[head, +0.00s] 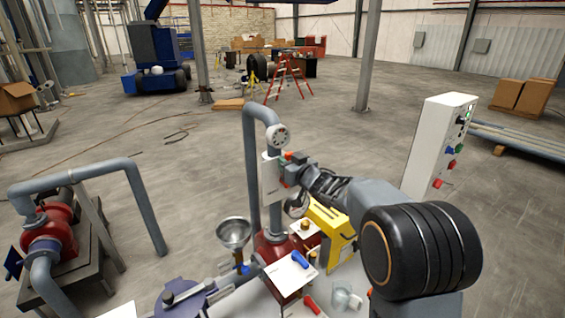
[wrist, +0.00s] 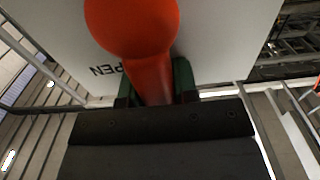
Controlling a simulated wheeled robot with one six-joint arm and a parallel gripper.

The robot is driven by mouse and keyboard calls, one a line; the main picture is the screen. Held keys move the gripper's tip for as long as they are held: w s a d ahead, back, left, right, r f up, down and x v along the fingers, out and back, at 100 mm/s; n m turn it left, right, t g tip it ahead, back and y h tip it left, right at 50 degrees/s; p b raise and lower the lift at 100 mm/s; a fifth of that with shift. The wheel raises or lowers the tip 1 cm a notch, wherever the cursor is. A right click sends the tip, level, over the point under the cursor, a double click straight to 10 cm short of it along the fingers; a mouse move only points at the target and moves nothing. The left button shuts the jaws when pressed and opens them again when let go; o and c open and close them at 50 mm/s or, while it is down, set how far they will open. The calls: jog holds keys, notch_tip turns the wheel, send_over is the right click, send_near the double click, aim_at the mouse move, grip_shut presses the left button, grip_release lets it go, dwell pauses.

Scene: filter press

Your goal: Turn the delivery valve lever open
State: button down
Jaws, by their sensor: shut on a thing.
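The red-orange valve lever (wrist: 135,28) with its round knob fills the upper middle of the wrist view. Its shaft passes between the green pads of my gripper (wrist: 153,88), which is shut on it below the knob. Behind the lever is a white plate (wrist: 225,35) with lettering, upside down, that seems to read "OPEN"; part of it is hidden by the lever. In the head view my gripper (head: 289,170) is at the white plate (head: 269,183) on the grey standing pipe. The gripper and wrist hide most of the lever there.
A round gauge (head: 278,136) sits just above the plate on the grey pipe (head: 250,160). A metal funnel (head: 234,232), a yellow housing (head: 330,232) and a blue-handled part (head: 300,259) crowd the space below. A white control box (head: 440,145) with buttons stands at right.

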jog(key=shift+f, duration=0.15)
jog(key=c, duration=1.3)
grip_release()
jog(key=o, duration=0.4)
jog(key=shift+s, duration=0.1)
jog(key=shift+d, duration=0.1)
jog(key=b+v, duration=0.3)
jog(key=v, duration=1)
jog(key=shift+s+d, duration=0.2)
jog(key=shift+s, duration=0.1)
